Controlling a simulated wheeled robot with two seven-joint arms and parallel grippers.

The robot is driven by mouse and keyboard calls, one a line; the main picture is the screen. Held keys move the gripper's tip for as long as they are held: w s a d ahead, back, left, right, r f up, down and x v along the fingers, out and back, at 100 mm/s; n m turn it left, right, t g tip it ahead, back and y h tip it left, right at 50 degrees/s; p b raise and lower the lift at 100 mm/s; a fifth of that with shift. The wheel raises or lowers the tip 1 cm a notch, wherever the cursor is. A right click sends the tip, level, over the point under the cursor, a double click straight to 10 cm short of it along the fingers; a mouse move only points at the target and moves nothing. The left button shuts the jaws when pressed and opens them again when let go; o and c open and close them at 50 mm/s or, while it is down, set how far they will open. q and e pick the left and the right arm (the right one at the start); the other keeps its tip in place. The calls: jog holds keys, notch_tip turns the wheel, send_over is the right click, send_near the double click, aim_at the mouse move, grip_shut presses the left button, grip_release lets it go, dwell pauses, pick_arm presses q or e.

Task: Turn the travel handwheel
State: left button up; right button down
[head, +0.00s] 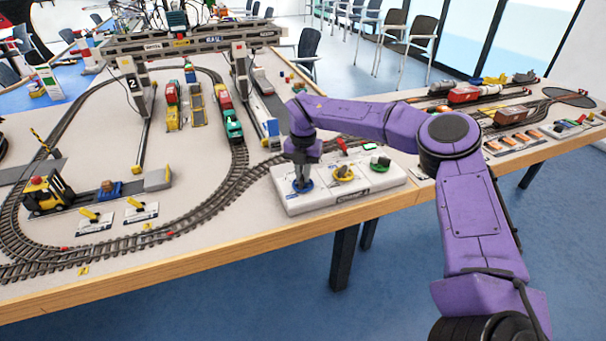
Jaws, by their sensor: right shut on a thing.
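A white control box (370,194) stands at the table's front edge. On its top are a blue handwheel (302,187) at the left, a yellow one (343,173) in the middle and a green one (380,163) at the right. The labels are too small to read, so I cannot tell which one is marked travel. My right gripper (302,178) points down over the blue handwheel and is shut on it, hiding its hub. The gantry crane (185,42) spans the tracks at the back left. My left gripper is not in view.
A red lever (342,145) stands at the back of the box. Toy trains (232,125) and curved track (110,245) fill the table's left. A yellow forklift (47,194) stands at the far left. More trains (475,93) stand on the right table.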

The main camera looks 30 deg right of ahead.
jog(key=shift+d, duration=0.1)
jog(key=c, duration=1.2)
grip_release()
jog(key=shift+o, duration=0.2)
jog(key=shift+w+f, duration=0.1)
jog(key=shift+f, duration=0.05)
notch_tip(320, 180, up, 11)
jog(key=shift+f+b, duration=0.2)
jog(key=shift+b, duration=0.1)
